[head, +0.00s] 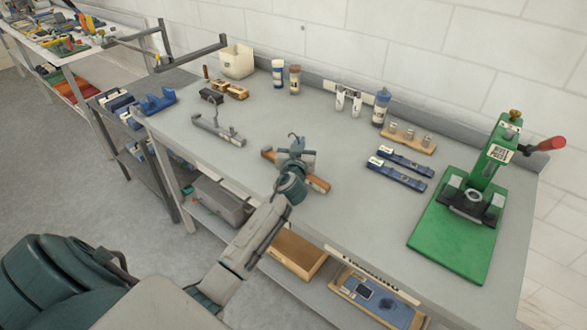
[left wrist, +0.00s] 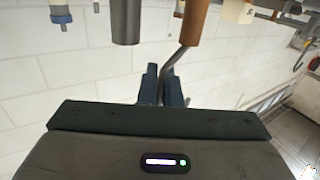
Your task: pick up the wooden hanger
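The wooden hanger (head: 318,184) is an orange-brown bar with a grey metal hook, at the middle of the grey workbench in the head view. My left gripper (head: 294,150) is over its middle and hides part of it. The hook tip sticks up past the gripper. In the left wrist view, the picture is upside down; the brown wood of the hanger (left wrist: 193,22) is at the top, and its grey hook runs between the close-set fingers of my left gripper (left wrist: 162,85). The fingers look shut on the hook. I cannot tell whether the wood touches the bench. My right gripper is out of view.
A grey hanger (head: 218,130) lies to the left. Two blue bars (head: 398,175) and a green press (head: 460,225) are to the right. Bottles (head: 278,74) and a cream bin (head: 236,61) stand at the back.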

